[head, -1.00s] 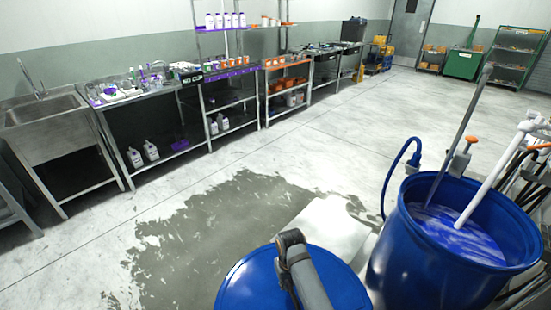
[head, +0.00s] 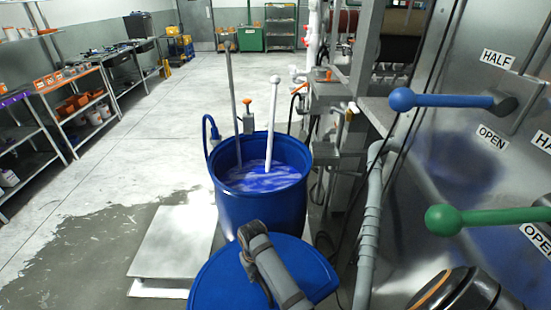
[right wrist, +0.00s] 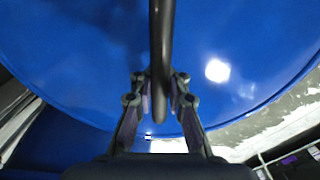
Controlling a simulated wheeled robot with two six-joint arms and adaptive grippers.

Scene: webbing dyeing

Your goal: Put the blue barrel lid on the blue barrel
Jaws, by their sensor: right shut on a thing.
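The blue barrel lid (head: 207,282) is a wide, flat blue disc at the bottom of the head view. My right gripper (head: 252,268) is over it. In the right wrist view the lid (right wrist: 75,60) fills most of the picture, and my right gripper (right wrist: 160,95) is shut on its dark bar handle (right wrist: 160,35). The blue barrel (head: 262,208) stands upright with an open top just beyond the lid. It holds blue-violet liquid (head: 262,178). The lid overlaps the barrel's lower front in the head view. My left gripper is out of view.
A white pipe (head: 270,135) and a grey rod (head: 233,105) stick up out of the barrel's mouth. A blue hose (head: 207,130) curves at its left rim. A steel machine with blue (head: 440,100) and green (head: 480,217) levers stands right. Floor at left is open, partly wet.

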